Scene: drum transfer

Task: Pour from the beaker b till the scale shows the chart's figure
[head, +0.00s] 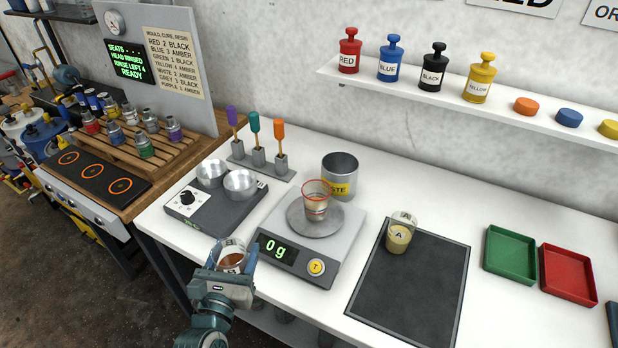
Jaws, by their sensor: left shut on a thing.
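My left gripper (226,272) is shut on a clear beaker, beaker b (232,258), with reddish-brown contents. Its label is too small to read surely. The beaker is held in front of the scale's left side, apart from it. The scale (330,243) shows 0 g on its green display. A clear cup with a red rim (316,198) stands upright on its round pan. A chart (178,62) on the grey panel lists colours with figures, such as red 2 black and blue 3 amber. My right gripper is not in view.
Beaker A (399,235), with pale yellow contents, stands on the dark mat (400,290). A metal waste pot (341,172) stands behind the scale. A hotplate (213,215) with two metal cups is left of the scale. Green (510,254) and red trays (568,275) lie at right.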

